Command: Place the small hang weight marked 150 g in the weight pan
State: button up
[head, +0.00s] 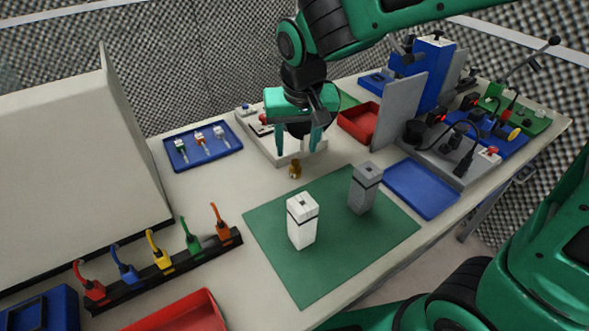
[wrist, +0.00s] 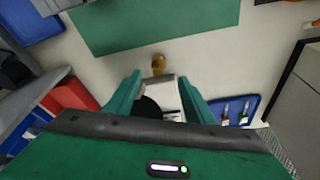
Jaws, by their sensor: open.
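A small brass-coloured weight (head: 295,169) stands upright on the pale bench, just behind the green mat. It also shows in the wrist view (wrist: 158,63), beyond my fingertips; no marking on it can be read. My gripper (head: 297,145) points down behind and above the weight, with its green fingers apart and nothing between them. A low white unit (head: 283,159) lies under and behind my gripper, partly hidden by it.
The green mat (head: 286,263) carries a white block (head: 302,226) and a grey block (head: 363,192). A red tray (head: 371,123) and an upright grey panel (head: 401,106) stand to the right. A blue tray (head: 181,161) lies left. Bench left of the weight is clear.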

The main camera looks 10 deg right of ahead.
aim_at(295, 161)
jog(key=x, duration=0.4)
jog(key=shift+d+f, duration=0.15)
jog(key=shift+w+x, duration=0.25)
jog(key=shift+x, duration=1.1)
jog(key=shift+w+x, duration=0.2)
jog(key=shift+x, duration=1.1)
grip_shut()
